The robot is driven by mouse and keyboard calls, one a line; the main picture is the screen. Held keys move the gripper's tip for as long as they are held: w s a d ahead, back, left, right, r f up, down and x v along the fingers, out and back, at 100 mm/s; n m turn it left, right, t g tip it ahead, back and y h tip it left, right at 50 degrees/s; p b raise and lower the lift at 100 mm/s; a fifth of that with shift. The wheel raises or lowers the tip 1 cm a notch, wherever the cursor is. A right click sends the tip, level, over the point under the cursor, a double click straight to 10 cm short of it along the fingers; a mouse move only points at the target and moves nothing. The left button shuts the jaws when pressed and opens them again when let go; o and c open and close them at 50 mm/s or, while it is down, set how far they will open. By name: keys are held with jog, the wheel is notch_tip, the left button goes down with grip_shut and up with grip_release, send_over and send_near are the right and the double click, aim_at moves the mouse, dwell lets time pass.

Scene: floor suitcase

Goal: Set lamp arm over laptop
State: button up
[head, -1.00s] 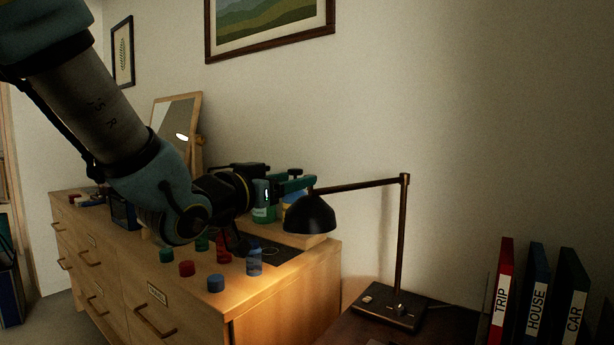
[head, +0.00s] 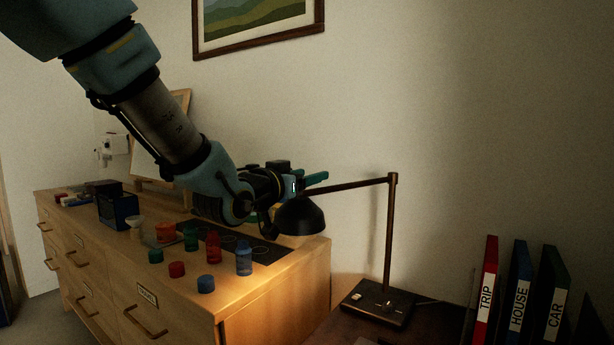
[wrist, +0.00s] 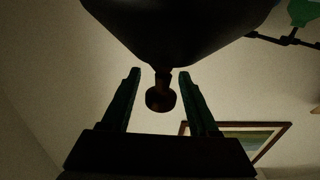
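The black desk lamp has a dome shade (head: 300,218), a thin horizontal lamp arm (head: 352,185) and an upright post on a dark base (head: 375,306). The lamp arm points left, and the shade hangs lit near the right end of the wooden cabinet. My gripper (head: 316,178) is beside the top of the shade, at the lamp arm's left end. In the wrist view my gripper (wrist: 160,75) has its fingers apart, with the lamp's round knob (wrist: 160,98) showing between them. I cannot tell whether they touch it. No laptop is visible.
The wooden cabinet (head: 255,295) holds several small bottles, including a blue one (head: 244,258), and loose caps near the lamp. Upright binders (head: 520,290) stand on the right. The dark desk (head: 430,325) carries the lamp base. A framed picture (head: 258,25) hangs above.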

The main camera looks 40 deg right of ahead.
grip_shut()
dwell(1.2)
